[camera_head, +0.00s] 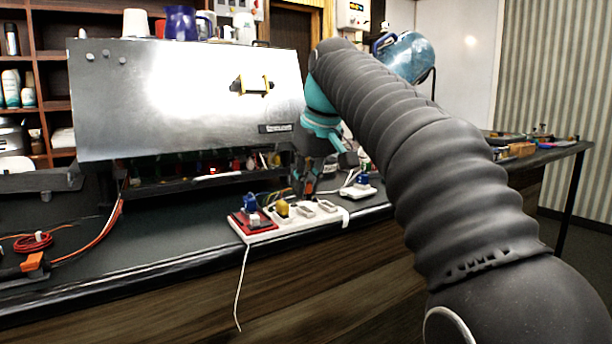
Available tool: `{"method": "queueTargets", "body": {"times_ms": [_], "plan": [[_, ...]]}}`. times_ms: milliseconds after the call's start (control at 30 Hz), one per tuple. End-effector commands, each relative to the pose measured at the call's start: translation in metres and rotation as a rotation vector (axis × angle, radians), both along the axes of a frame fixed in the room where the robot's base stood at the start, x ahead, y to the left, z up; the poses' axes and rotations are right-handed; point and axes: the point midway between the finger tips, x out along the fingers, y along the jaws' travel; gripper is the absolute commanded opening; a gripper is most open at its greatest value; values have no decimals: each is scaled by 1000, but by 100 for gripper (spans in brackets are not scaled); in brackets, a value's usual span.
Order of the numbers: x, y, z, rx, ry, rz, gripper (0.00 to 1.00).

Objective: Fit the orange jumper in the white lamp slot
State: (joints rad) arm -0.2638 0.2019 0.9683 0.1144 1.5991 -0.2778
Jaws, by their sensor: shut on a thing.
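My gripper (304,188) points down over the back edge of a white slotted strip (290,228) on the dark bench. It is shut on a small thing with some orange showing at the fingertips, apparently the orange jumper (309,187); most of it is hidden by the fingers. The strip has a red section at its left with a blue plug (250,203) and a yellow plug (282,208) beside it. Pale slots (326,206) to the right look empty. I cannot tell which is the white lamp slot, or whether the jumper touches the strip.
A large metal panel (190,100) stands tilted behind the strip, close to my gripper. A small white block with a blue plug (361,183) sits to the right. Red and orange cables (35,241) and an orange block (33,262) lie at left. A white cable hangs over the front edge.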

Motion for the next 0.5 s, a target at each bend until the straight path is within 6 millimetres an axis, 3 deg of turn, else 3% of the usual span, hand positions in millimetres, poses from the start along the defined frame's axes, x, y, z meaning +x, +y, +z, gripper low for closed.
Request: {"method": "queueTargets", "body": {"times_ms": [133,500], "plan": [[0,0,-16,1,-1,0,0],[0,-1,-13,0,0,0,0]]}}
